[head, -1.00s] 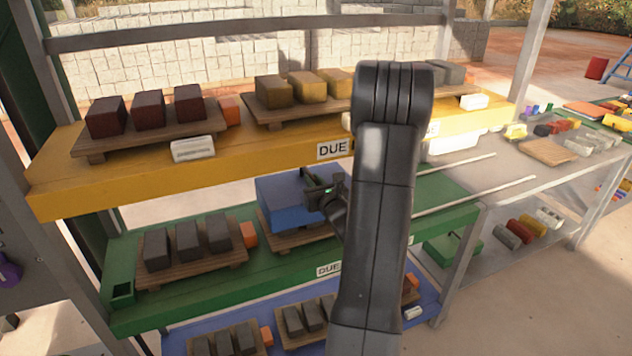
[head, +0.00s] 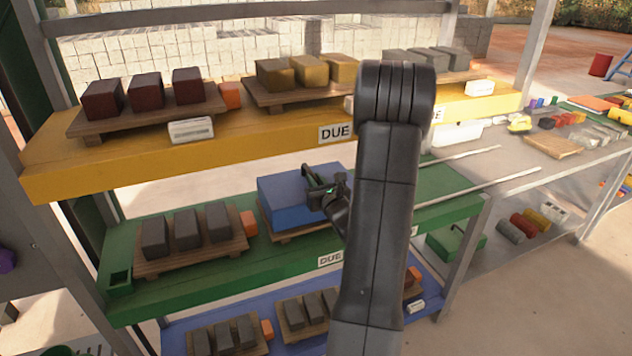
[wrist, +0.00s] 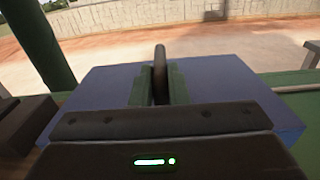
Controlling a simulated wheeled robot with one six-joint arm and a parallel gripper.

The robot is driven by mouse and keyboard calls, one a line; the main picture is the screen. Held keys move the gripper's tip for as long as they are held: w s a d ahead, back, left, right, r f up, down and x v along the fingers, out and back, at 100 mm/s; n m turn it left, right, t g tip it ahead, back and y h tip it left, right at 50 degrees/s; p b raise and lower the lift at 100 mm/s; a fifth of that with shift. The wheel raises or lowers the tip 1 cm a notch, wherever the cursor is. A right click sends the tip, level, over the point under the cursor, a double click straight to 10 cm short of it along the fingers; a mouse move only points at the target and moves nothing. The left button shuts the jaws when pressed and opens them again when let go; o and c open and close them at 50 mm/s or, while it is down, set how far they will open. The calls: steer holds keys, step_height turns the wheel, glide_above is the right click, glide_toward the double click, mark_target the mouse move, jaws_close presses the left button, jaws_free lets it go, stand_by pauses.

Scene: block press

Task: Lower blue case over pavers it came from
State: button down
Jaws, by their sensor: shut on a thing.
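The blue case (head: 290,205) is a plain box on the middle, green shelf, over a wooden pallet (head: 285,238). It looks level, and its lower edge is at or very near the pallet; I cannot tell whether it touches. Any pavers under it are hidden. My gripper (head: 322,190) is above the case's right part in the head view, shut on its top handle. In the wrist view the blue case (wrist: 90,95) spreads below my gripper (wrist: 160,85), whose green fingers hold the dark upright handle.
Left of the case a pallet (head: 190,258) carries three grey pavers (head: 186,232), with an orange block (head: 249,223) beside it. The yellow shelf (head: 250,133) above holds more loaded pallets. A blue shelf (head: 375,318) lies below. My arm hides the green shelf's middle right.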

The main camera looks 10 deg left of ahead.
steer(key=shift+f+b, duration=0.25)
steer(key=shift+b, duration=0.1)
stand_by(0.3)
steer(key=c, duration=1.3)
jaws_free()
steer(key=b+v, duration=0.2)
steer(key=v, duration=1.2)
steer(key=shift+w, duration=0.1)
steer(key=p+x, duration=0.2)
steer(key=x, duration=1.2)
steer(key=shift+r, duration=0.1)
